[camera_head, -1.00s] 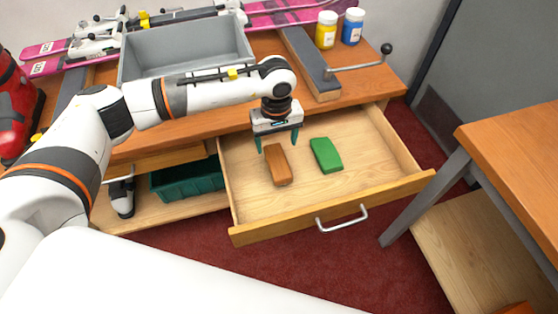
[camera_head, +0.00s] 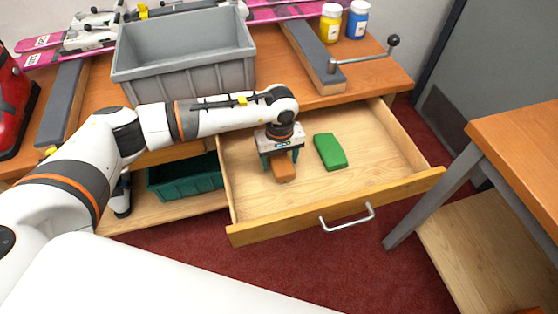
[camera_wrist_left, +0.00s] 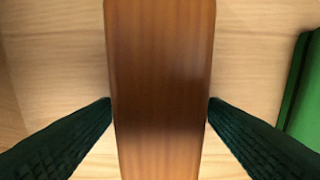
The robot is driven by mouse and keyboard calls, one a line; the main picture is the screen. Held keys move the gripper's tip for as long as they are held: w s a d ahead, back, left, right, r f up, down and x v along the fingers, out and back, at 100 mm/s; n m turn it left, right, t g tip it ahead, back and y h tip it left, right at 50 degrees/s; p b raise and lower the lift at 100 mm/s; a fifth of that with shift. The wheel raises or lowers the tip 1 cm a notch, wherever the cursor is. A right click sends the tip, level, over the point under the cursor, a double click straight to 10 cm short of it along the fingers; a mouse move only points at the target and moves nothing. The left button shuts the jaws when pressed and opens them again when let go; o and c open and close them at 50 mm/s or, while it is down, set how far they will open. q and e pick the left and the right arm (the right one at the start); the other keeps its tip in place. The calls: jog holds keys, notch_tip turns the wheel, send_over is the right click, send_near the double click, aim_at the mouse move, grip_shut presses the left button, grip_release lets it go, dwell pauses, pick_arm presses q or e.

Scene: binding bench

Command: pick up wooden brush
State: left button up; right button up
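The wooden brush (camera_head: 284,174) lies in the open drawer as a brown block. It also fills the middle of the left wrist view (camera_wrist_left: 160,85). My left gripper (camera_head: 281,162) points down over the brush, with one green finger on each side of it. In the left wrist view the fingertips (camera_wrist_left: 160,110) meet the brush's two long edges with no clear gap at the tips. I cannot tell whether they press on it. The brush's far end is hidden under the gripper in the head view. My right gripper is not in view.
A green block (camera_head: 329,152) lies in the drawer (camera_head: 375,150) to the right of the brush. The drawer's front panel (camera_head: 340,208) and side walls surround them. A grey bin (camera_head: 185,85) stands on the bench behind my arm. The drawer's right part is clear.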

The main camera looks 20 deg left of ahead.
aim_at(279, 157)
pick_arm(q)
jog(key=c, duration=0.9)
jog(key=shift+r, duration=0.1)
notch_tip(279, 157, up, 9)
jog(key=p, duration=0.4)
jog(key=shift+p, duration=0.4)
jog(key=shift+r, duration=0.45)
